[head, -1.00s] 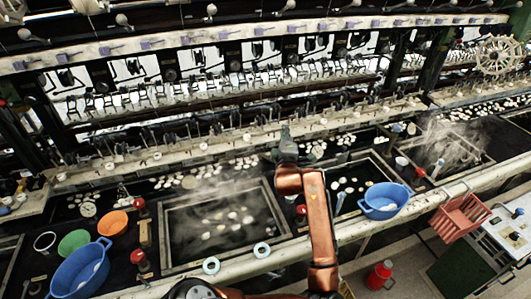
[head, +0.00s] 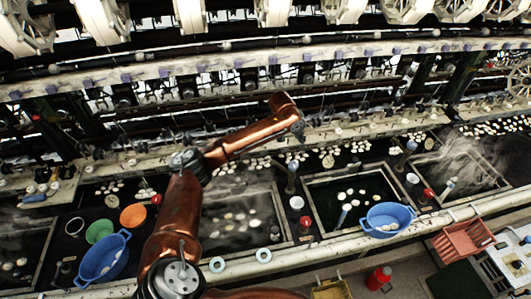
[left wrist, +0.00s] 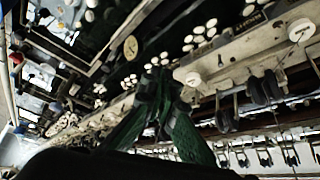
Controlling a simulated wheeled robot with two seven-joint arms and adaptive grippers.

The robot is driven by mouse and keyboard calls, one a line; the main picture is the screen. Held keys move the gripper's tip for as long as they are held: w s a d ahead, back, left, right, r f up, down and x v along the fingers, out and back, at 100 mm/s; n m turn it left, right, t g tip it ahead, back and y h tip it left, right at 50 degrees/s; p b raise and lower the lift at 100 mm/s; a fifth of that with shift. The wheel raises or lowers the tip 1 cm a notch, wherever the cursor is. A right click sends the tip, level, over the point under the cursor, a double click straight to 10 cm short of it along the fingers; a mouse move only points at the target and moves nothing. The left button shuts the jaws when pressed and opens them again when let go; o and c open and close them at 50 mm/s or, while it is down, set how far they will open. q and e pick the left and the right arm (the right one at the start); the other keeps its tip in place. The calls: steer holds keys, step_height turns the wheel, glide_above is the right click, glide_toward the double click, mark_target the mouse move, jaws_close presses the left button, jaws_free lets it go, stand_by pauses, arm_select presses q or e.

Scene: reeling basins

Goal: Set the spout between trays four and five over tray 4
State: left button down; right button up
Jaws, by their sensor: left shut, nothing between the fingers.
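My left gripper (head: 299,133) is at the end of the copper arm, over the back edge of the basins. In the left wrist view its green fingers (left wrist: 162,92) are together with nothing between them. A steaming tray with pale cocoons (head: 212,243) is at centre left, and a darker framed tray (head: 312,203) is right of it. A grey upright piece (head: 292,180), possibly a spout, stands between them, apart from my gripper. Another upright piece (head: 407,155) stands between the darker tray and the right tray (head: 463,197). I cannot read tray numbers. My right gripper is not in view.
A blue basin (head: 388,219) sits on the front ledge at right. Another blue basin (head: 103,262), a green bowl (head: 99,231) and an orange bowl (head: 133,215) are at left. The machine's white rail (head: 225,62) and reels run along the back.

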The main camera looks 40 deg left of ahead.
mark_target(282, 169)
arm_select(q)
steer(key=s+a+f+p, duration=0.1)
steer(key=s+a+f, duration=0.1)
steer(key=f, duration=0.4)
steer(key=s+a+f+g+p, duration=0.1)
steer(key=s+a+f, duration=0.1)
steer(key=f, duration=0.5)
steer(key=shift+s+a+f+g+y, duration=0.15)
steer(key=shift+s+a+g+y, duration=0.2)
steer(key=shift+a, duration=0.4)
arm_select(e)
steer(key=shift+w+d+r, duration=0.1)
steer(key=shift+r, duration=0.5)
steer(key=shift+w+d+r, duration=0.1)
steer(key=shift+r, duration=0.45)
